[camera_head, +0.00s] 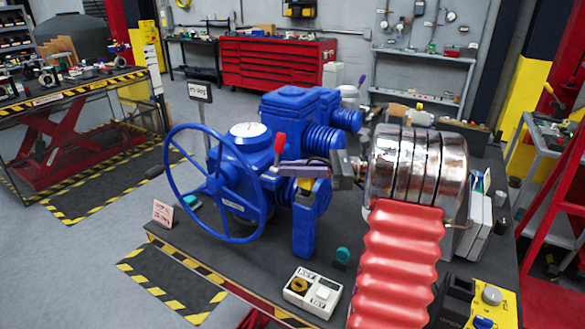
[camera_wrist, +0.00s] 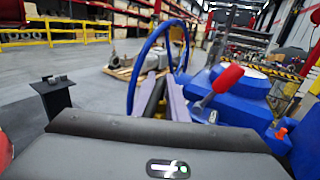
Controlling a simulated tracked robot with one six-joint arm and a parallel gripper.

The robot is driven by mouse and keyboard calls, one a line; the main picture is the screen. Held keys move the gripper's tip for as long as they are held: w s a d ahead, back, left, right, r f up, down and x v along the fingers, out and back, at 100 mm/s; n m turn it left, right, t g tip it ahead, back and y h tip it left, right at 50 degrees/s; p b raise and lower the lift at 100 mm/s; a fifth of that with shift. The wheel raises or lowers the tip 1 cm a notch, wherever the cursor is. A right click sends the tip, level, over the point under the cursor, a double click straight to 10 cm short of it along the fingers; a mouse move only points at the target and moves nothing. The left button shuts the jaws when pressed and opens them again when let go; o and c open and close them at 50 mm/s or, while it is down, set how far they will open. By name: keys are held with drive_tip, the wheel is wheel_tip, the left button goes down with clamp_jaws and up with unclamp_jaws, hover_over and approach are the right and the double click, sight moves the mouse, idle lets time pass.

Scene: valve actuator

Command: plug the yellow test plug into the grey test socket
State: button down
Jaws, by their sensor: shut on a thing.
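My gripper (camera_head: 290,168) reaches left from my metallic wrist, beside the red lever (camera_head: 279,145) of the blue valve actuator (camera_head: 245,165). In the wrist view its two grey-purple fingers (camera_wrist: 163,92) are close together. A dark, yellowish thing (camera_wrist: 153,98) between them seems to be the yellow test plug, mostly hidden; my gripper is shut on it. In the head view a small yellow patch (camera_head: 305,184) shows just below the fingers; I cannot tell whether it is the plug. I cannot surely pick out the grey test socket. A pale box (camera_head: 313,293) with a brass round fitting sits on the bench front.
The blue handwheel (camera_head: 213,183) stands left of the fingers, and the red lever is close by. A teal knob (camera_head: 342,254) and a yellow box (camera_head: 490,300) are on the bench (camera_head: 255,287). A small sign (camera_head: 163,213) stands at its left edge.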

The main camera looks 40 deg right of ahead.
drive_tip(key=shift+f, duration=1.15)
drive_tip(key=c, duration=1.7)
unclamp_jaws()
drive_tip(key=shift+s+d, duration=0.1)
drive_tip(key=v, duration=1.3)
drive_tip(key=shift+s+d, duration=0.2)
drive_tip(key=shift+w, duration=0.1)
